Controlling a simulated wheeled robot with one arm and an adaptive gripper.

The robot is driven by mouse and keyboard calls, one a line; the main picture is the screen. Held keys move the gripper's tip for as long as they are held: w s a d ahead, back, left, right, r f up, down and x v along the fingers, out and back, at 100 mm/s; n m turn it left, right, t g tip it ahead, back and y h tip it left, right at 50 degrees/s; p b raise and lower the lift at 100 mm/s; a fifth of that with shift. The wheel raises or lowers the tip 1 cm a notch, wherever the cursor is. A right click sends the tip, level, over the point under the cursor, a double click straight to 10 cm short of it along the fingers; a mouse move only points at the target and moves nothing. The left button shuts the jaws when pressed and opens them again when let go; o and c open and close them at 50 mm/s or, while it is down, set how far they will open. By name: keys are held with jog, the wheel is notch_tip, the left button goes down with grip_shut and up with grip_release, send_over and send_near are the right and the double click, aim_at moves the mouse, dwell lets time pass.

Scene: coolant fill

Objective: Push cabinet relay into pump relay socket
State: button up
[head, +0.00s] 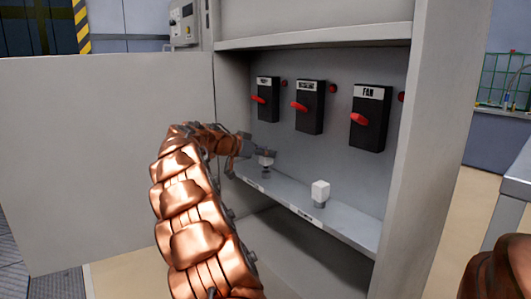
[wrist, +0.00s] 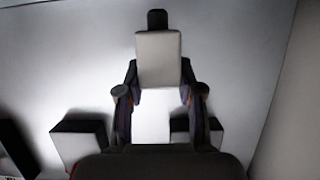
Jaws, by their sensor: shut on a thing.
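In the head view my gripper (head: 258,151) is over the left part of the cabinet shelf. It is shut on a small pale relay (head: 267,153), partly hidden by the fingers. A small dark socket (head: 266,173) shows just below it; I cannot tell whether the relay touches or sits in it. In the wrist view my gripper (wrist: 159,95) has a finger on each side of the relay (wrist: 158,60), a pale block with a dark end. The pump label cannot be read.
A second white relay (head: 320,190) stands upright on the shelf (head: 345,226) to the right. Several black switch boxes with red handles, one marked FAN (head: 369,118), are on the back wall. The cabinet door (head: 110,150) stands open at left; the right cabinet post (head: 425,150) bounds the opening.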

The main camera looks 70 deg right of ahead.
jog(key=shift+f, duration=1.35)
dwell(0.5)
jog(key=o, duration=1.2)
jog(key=v, duration=1.2)
jog(key=shift+r, duration=0.1)
